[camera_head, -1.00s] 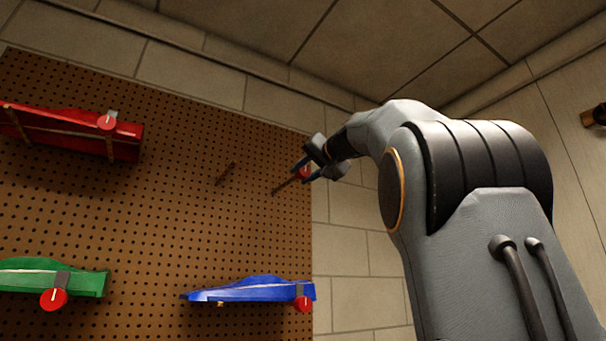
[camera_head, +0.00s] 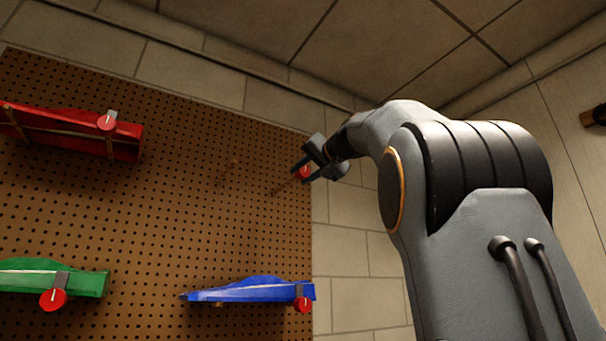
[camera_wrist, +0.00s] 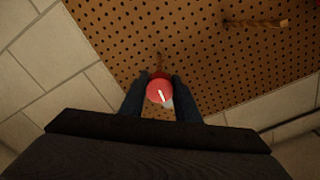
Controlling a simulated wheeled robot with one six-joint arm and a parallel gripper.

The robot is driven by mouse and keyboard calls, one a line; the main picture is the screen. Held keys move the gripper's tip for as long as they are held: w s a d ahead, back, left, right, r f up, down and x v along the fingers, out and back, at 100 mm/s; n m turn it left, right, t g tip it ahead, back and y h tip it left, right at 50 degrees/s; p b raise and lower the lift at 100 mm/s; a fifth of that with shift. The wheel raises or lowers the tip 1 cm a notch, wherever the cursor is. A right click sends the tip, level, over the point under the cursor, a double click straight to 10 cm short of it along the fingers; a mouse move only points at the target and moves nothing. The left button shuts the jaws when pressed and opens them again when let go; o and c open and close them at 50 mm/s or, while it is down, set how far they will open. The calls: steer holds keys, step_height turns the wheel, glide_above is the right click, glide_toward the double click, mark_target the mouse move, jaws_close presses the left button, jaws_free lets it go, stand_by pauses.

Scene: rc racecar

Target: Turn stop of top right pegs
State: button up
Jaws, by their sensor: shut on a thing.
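The red round stop (camera_wrist: 159,91) of the top right pegs sits between the two fingers of my gripper (camera_wrist: 161,97) in the wrist view, with a white line across its face. My gripper (camera_head: 302,172) is shut on it at the right edge of the pegboard in the head view, where a little of the red stop (camera_head: 304,173) shows between the fingers. One wooden peg (camera_head: 285,186) reaches out left of the stop. A second peg (camera_head: 228,172) stands further left, and it also shows in the wrist view (camera_wrist: 255,22). No car rests on these pegs.
The brown pegboard (camera_head: 170,215) fills the left. A red car (camera_head: 75,135) with a red stop (camera_head: 107,122) hangs upper left. A green car (camera_head: 85,283) is lower left, a blue car (camera_head: 245,290) below my gripper. Block wall (camera_head: 355,255) lies right of the board.

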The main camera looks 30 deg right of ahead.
steer(key=shift+s+r, duration=0.15)
steer(key=shift+r, duration=0.15)
steer(key=o, duration=0.9)
steer(key=shift+o, duration=0.6)
steer(key=shift+f, duration=0.15)
steer(key=s+b, duration=0.2)
steer(key=s, duration=0.5)
steer(key=shift+s+d, duration=0.2)
steer(key=shift+s, duration=0.15)
